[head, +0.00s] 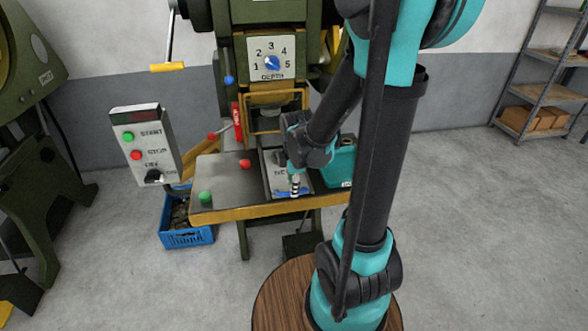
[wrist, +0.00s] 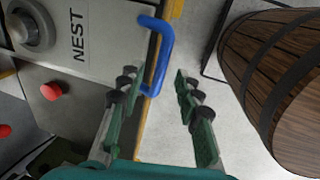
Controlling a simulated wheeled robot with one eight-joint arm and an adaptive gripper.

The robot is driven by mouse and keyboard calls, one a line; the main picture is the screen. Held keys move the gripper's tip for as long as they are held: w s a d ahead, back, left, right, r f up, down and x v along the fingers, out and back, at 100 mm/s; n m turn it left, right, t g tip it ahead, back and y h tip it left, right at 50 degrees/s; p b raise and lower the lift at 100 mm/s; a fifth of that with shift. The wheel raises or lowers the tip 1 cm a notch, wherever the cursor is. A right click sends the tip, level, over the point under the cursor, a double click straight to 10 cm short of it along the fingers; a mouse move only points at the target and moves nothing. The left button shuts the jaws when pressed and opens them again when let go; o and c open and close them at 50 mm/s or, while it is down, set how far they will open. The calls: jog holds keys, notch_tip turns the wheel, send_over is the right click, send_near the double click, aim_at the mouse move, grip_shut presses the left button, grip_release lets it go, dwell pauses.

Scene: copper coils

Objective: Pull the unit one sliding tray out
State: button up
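The sliding tray (head: 277,177) is a grey plate marked NEST, set in the press bench; the wrist view shows its plate (wrist: 110,50) at the upper left. Its blue handle (wrist: 166,55) sticks out from its front edge and also shows in the head view (head: 281,194). My gripper (wrist: 156,88) is open, with green fingers apart. The handle is just ahead of the fingertips, its near end close to the left finger. I cannot tell whether they touch. In the head view my gripper (head: 295,190) is over the tray front, partly hiding the lettering.
The bench (head: 220,178) carries a green button (head: 205,197) and a red button (head: 245,163). A control box (head: 145,145) stands at left, above a blue crate (head: 187,235). A wooden barrel (wrist: 275,75) is at right in the wrist view. Grey floor lies before the bench.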

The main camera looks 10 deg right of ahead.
notch_tip(320, 180, up, 10)
jog(key=s, duration=0.2)
dwell(0.3)
jog(key=shift+f, duration=0.15)
jog(key=s+d+f+m+t, duration=0.1)
jog(key=s+f+m, duration=0.3)
jog(key=m, duration=0.5)
jog(key=s+d+f+m+t, duration=0.1)
jog(key=s+d+f+m, duration=0.2)
jog(key=m, duration=0.6)
jog(key=shift+s+d+f, duration=0.25)
jog(key=shift+s+f, duration=0.5)
jog(key=shift+s, duration=0.25)
